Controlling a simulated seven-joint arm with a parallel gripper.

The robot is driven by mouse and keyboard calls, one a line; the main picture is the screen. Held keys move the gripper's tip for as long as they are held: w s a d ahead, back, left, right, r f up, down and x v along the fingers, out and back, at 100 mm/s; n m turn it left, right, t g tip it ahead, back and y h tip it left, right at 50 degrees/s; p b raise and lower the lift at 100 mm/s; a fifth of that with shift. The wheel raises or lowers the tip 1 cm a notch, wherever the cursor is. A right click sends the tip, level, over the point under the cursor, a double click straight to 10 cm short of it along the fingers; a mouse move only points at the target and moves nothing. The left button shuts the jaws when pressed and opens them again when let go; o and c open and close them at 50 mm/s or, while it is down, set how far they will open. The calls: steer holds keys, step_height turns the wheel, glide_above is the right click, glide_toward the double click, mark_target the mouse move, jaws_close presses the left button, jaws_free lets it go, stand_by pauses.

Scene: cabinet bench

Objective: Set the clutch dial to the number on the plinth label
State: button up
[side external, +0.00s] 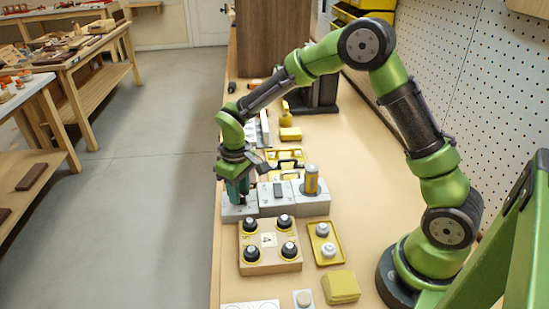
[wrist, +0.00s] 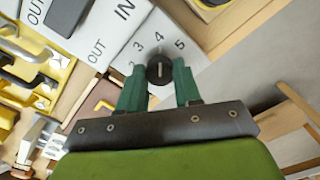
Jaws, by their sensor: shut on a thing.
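The clutch dial (wrist: 160,68) is a small round black knob on a pale grey face (wrist: 186,58) printed with 2, 3, 4 and 5. A light line on the knob lies roughly toward the 4; I cannot tell which end is its pointer. My gripper (wrist: 159,78) has its green fingers shut on the knob, one on each side. In the side view my gripper (side external: 237,193) points down at the left grey block (side external: 238,211) and hides the dial. I cannot make out a plinth label number in either view.
A grey block marked IN and OUT (wrist: 97,48) adjoins the dial's block. A yellow cylinder (side external: 311,181) stands on the grey blocks' right end. A wooden box with several black knobs (side external: 270,241) and a yellow tray (side external: 325,243) sit in front. The bench's left edge is close.

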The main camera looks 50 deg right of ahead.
mark_target(243, 196)
steer(key=shift+n, duration=0.3)
steer(key=o, duration=1)
steer(key=shift+o, duration=0.2)
step_height(243, 196, up, 17)
steer(key=s+d+r+m+t+y, duration=0.1)
steer(key=s+m+t, duration=0.2)
steer(key=s, duration=0.7)
steer(key=s+d+r+m+t+y, duration=0.1)
steer(key=s+d+r+m+t, duration=0.1)
steer(key=s, duration=0.8)
steer(key=shift+s+r+m+t, duration=0.25)
steer(key=shift+m+t, duration=0.35)
steer(key=shift+t, duration=0.5)
